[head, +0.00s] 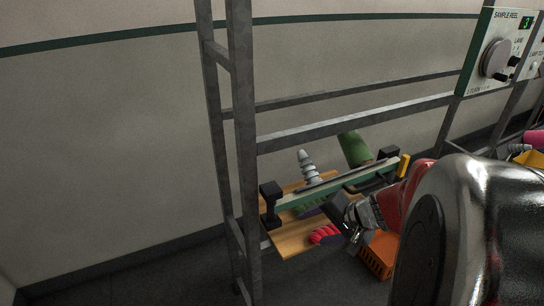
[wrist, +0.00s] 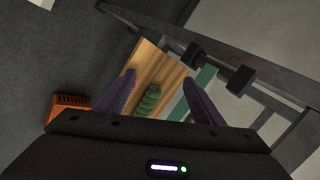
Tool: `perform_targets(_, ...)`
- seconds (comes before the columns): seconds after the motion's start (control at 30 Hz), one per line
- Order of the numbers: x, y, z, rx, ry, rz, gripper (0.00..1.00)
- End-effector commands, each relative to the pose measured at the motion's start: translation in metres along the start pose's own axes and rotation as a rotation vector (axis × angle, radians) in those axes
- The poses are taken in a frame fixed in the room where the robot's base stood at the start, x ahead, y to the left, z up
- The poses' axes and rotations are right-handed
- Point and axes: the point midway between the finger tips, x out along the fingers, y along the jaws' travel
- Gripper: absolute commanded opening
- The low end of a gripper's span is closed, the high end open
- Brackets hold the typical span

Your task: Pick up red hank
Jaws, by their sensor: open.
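A red, pinkish hank (head: 325,234) lies near the front edge of a wooden board (head: 290,241) in the head view. My gripper reaches in from the right, just above and behind the red hank, apart from it as far as I can tell. In the wrist view my gripper (wrist: 159,77) is open, with two purple fingers spread. A green ribbed hank (wrist: 149,99) shows between the fingers, lying on the board (wrist: 160,70). I cannot make out the red hank in the wrist view.
A green bar (head: 335,188) with black clamps (head: 270,203) runs over the board. A grey ribbed spool (head: 308,168) and a green cylinder (head: 353,149) stand behind. A grey frame post (head: 243,140) rises at left. An orange crate (head: 378,258) sits below, right of the board.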

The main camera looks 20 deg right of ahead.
Motion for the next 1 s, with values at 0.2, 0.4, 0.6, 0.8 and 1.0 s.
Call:
perform_targets(0.2, 0.001, 0.061, -0.059, 0.256, 0.120, -0.044, 0.62)
perform_targets(0.4, -0.003, 0.106, -0.091, 0.409, 0.206, -0.068, 0.62)
perform_targets(0.6, -0.004, 0.117, -0.098, 0.443, 0.229, -0.072, 0.62)
perform_targets(0.8, -0.004, 0.116, -0.098, 0.441, 0.227, -0.072, 0.62)
perform_targets(1.0, 0.000, 0.116, -0.099, 0.440, 0.226, -0.072, 0.62)
